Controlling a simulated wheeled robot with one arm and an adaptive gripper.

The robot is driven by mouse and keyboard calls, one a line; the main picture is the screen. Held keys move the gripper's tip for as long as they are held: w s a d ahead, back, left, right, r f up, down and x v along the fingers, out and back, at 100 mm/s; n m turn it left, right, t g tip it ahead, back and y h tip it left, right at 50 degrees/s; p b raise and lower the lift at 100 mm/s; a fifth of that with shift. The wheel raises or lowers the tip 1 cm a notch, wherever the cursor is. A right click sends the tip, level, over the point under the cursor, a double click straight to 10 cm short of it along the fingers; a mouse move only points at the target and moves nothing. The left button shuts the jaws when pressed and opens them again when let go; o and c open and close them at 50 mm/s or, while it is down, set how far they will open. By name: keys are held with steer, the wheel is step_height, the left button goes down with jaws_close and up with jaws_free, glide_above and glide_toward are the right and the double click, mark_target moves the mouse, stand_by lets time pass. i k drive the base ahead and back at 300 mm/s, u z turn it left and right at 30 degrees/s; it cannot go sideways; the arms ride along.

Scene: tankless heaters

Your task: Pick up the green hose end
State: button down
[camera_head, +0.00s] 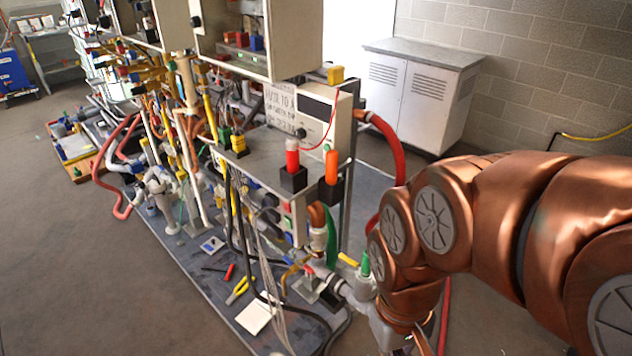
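A small green end piece (366,265) stands upright on a grey pipe fitting at the lower middle, just left of my arm. A green hose length (331,238) hangs a little farther left, below the bench top. I cannot tell whether the two are joined, or which one is the green hose end. My gripper (418,342) is at the bottom edge, below and right of both green pieces. It is cut off by the frame and partly hidden by my copper-coloured arm, so its opening and any contact are not clear.
The heater rig with dense pipes and cables fills the centre and left. A red hose (391,142) loops down beside my arm. Yellow pliers (237,290) and a white card (254,317) lie on the base plate. A white cabinet (415,95) stands behind. Floor at left is clear.

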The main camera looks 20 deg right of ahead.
mark_target(365, 274)
steer(key=u, duration=2.7)
steer(key=k, duration=1.2)
steer(key=z, duration=0.55)
